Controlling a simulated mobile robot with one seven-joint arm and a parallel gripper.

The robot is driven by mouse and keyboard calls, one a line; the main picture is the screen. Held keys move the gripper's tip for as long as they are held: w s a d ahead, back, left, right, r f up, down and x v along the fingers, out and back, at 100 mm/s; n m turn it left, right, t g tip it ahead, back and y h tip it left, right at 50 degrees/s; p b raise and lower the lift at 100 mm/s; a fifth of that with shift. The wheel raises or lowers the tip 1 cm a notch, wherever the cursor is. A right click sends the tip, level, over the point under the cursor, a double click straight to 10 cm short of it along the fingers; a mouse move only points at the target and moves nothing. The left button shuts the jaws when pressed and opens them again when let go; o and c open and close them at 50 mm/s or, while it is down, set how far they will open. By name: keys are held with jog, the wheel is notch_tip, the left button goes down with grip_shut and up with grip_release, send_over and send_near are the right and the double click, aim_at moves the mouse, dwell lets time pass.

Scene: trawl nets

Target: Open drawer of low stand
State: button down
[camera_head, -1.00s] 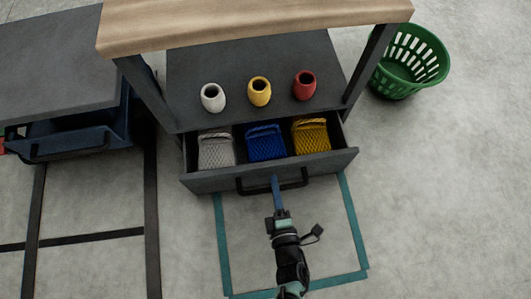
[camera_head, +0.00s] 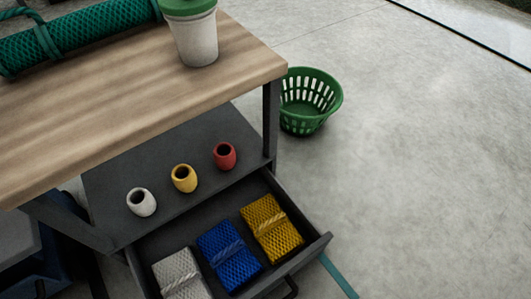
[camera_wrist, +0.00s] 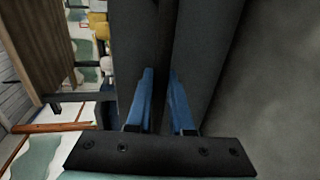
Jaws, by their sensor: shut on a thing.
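The low stand has a wooden top (camera_head: 150,85) and a dark grey shelf (camera_head: 110,190). Its drawer (camera_head: 318,246) is pulled well out and shows a white net bundle (camera_head: 181,274), a blue net bundle (camera_head: 229,255) and a yellow net bundle (camera_head: 271,228). The drawer's dark handle (camera_head: 291,289) shows only in part at the bottom edge of the head view. My gripper (camera_wrist: 163,85), with blue fingers, is shut on the dark handle in the wrist view; the grip itself is hard to make out. It is out of the head view.
White (camera_head: 141,202), yellow (camera_head: 184,179) and red (camera_head: 225,156) pots stand on the shelf. A green net roll (camera_head: 75,40) and a green-lidded tub (camera_head: 195,38) are on top. A green basket (camera_head: 308,100) stands on the floor behind. The floor at right is clear.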

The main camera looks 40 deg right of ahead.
jog(key=c, duration=0.8)
grip_release()
jog(key=p+v, duration=0.3)
jog(key=v, duration=1)
